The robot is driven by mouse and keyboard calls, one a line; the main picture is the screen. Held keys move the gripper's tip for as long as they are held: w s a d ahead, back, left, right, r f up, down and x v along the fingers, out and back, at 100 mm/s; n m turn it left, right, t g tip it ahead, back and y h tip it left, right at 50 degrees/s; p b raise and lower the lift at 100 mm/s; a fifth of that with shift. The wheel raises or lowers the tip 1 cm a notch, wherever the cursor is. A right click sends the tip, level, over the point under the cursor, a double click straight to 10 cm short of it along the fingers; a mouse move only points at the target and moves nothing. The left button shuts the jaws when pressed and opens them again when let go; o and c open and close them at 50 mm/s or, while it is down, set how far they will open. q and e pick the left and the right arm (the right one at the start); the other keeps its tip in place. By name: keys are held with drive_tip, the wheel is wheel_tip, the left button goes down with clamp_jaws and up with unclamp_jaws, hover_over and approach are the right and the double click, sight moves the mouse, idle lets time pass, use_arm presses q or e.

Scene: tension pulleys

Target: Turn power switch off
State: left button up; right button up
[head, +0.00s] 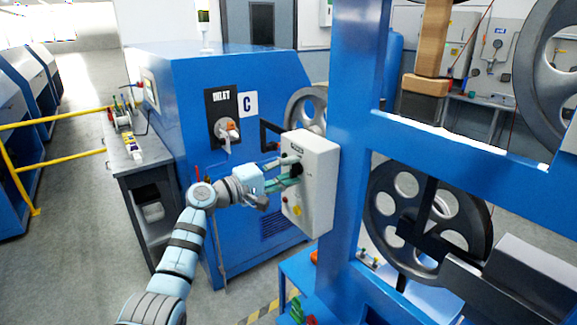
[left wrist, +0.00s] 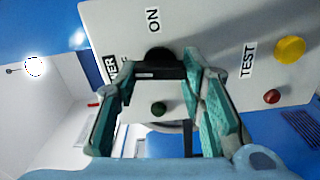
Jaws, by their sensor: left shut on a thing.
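The power switch is a black knob (left wrist: 157,54) on the face of a light grey control box (head: 320,185). In the left wrist view the box face (left wrist: 215,22) appears turned sideways, with an "ON" label beside the knob and a label ending in "ER" partly hidden by a finger. My left gripper (head: 296,170) reaches the box from the left; in the left wrist view its teal fingers (left wrist: 160,72) are shut on the knob. The fingers hide part of the knob, so its exact setting is unclear. My right gripper is not in view.
The box is fixed to a blue frame (head: 352,130). A blue machine (head: 185,100) stands behind my left arm, with a grey cabinet (head: 140,160) beside it.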

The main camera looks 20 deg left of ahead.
use_arm(q)
drive_tip(key=shift+f+n, duration=0.15)
drive_tip(key=shift+n, duration=0.45)
drive_tip(key=shift+p, duration=0.3)
drive_tip(key=o, duration=1.1)
drive_tip(key=shift+o, duration=0.2)
drive_tip(key=v, duration=1.2)
drive_tip(key=shift+s, duration=0.15)
